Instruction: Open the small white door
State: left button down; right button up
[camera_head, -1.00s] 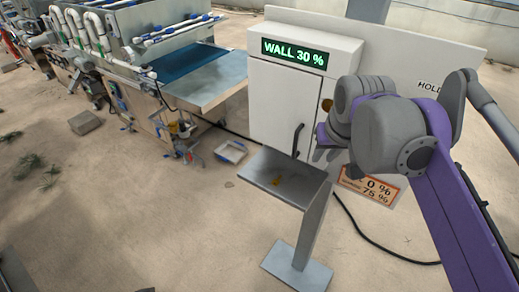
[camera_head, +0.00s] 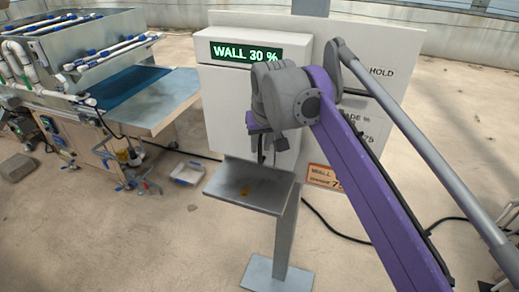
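The small white door (camera_head: 226,110) is the front of a white wall box under a green "WALL 30 %" display (camera_head: 246,53). It looks shut. Its dark handle (camera_head: 262,150) is mostly hidden behind my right gripper. My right gripper (camera_head: 264,138) is in front of the door's right part, at the handle's height. Its fingers are small and partly covered by the wrist, so I cannot tell whether they are open or shut, or touching the handle. My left gripper is not in view.
A grey metal shelf (camera_head: 250,187) on a post stands below the door. A seeder machine with a blue belt (camera_head: 128,84) stands to the left. A white tray (camera_head: 188,173) lies on the floor. A black cable (camera_head: 330,226) runs right of the post. The front floor is clear.

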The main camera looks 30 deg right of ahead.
jog(key=shift+x, duration=0.95)
jog(key=shift+c, duration=0.2)
grip_shut()
dwell(0.6)
